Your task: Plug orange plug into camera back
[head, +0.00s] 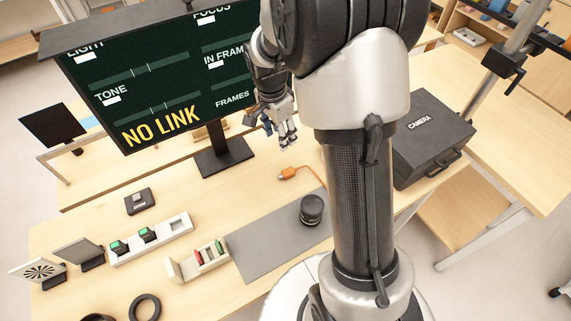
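I cannot make out a camera back; my own arm covers part of the table. A closed black case (428,140) labelled CAMERA stands right of my arm.
A monitor (160,75) reading NO LINK stands behind. The grey mat (265,250) holds a black cylinder (312,210). A strip with green switches (150,238), a rack of coloured pieces (200,260), a ZOOM box (139,201) and a black ring (145,307) are at left.

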